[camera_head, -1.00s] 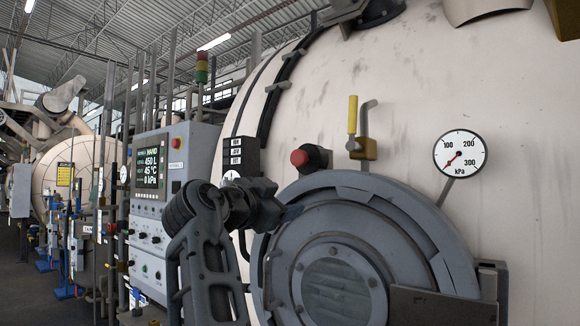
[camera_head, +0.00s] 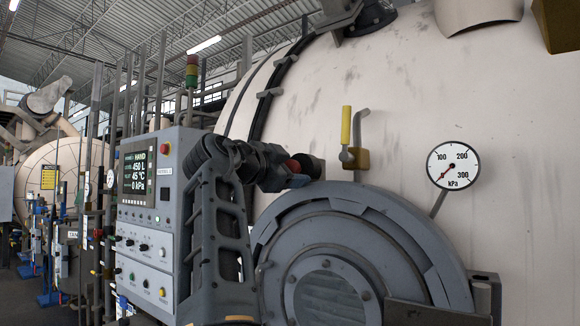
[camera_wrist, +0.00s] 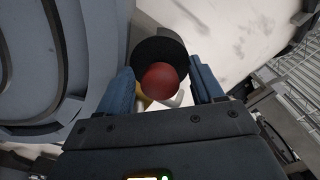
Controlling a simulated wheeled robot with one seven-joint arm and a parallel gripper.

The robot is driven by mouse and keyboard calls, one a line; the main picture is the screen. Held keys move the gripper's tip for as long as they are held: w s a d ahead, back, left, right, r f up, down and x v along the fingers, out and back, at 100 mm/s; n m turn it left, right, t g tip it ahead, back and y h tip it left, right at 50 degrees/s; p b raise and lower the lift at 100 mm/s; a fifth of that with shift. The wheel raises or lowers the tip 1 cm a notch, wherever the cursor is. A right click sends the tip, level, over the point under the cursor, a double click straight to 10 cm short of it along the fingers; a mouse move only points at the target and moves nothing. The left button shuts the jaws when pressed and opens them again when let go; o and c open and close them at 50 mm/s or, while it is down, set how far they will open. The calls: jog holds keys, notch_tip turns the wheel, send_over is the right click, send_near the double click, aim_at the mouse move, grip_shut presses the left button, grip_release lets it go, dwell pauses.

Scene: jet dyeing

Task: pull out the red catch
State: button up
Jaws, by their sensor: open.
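The red catch (camera_head: 293,166) is a round red knob on a dark collar, on the pale vessel wall just above the round grey door. In the wrist view the red knob (camera_wrist: 160,79) lies between the two blue-grey fingers, with its dark round collar (camera_wrist: 150,50) behind it. My gripper (camera_wrist: 162,76) is open, with a finger on each side of the knob. A gap shows on the right side; contact on the left cannot be told. In the head view my gripper (camera_head: 278,177) is at the catch and partly covers it.
The grey round door (camera_head: 350,215) is below right of the catch. A yellow-handled valve (camera_head: 346,130) stands right of it, and a dial gauge (camera_head: 453,165) near zero is further right. The control panel (camera_head: 150,220) is close left of my arm.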

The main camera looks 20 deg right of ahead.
jog(key=shift+w+d, duration=0.1)
jog(key=shift+c, duration=0.4)
grip_shut()
